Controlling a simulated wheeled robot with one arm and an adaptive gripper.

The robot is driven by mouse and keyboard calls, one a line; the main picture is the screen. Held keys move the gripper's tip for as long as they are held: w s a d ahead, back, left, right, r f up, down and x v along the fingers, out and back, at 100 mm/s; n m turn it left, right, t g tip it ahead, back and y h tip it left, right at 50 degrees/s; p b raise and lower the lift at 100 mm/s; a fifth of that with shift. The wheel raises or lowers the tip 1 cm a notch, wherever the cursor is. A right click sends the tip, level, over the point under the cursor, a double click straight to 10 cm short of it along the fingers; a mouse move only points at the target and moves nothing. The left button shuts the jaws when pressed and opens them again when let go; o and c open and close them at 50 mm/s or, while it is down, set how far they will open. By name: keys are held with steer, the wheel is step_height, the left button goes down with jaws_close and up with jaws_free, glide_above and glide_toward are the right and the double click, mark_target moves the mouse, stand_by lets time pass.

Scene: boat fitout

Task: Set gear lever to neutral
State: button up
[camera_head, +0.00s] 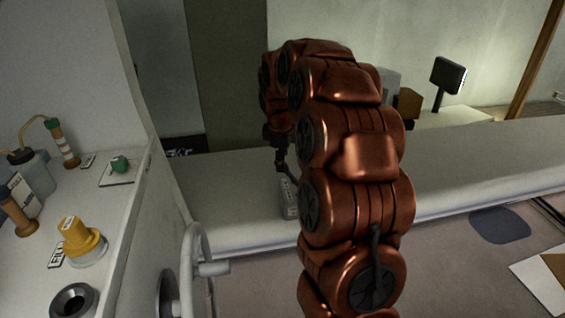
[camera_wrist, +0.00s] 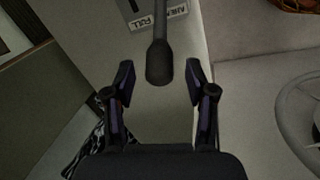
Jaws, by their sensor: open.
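In the wrist view the gear lever (camera_wrist: 159,62) is a dark stick with a rounded, thicker end. It rises from a pale housing that carries a white label (camera_wrist: 160,17) reading "FULL" and another word, seen upside down. My gripper (camera_wrist: 160,80) is open, with one finger on each side of the lever's end and a visible gap on both sides. In the head view my gripper (camera_head: 281,160) is small and partly hidden by my arm, just above the grey lever housing (camera_head: 289,199). The lever itself is not clear there.
A steering wheel (camera_head: 193,270) stands left of the housing in the head view; its rim (camera_wrist: 285,118) shows at right in the wrist view. A white console (camera_head: 115,215) holds a yellow filler cap (camera_head: 80,238), a green knob (camera_head: 119,164) and bottles. A long bench (camera_head: 455,160) runs behind.

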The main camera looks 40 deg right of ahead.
mark_target(293, 178)
steer(key=shift+x, duration=1.6)
jaws_close()
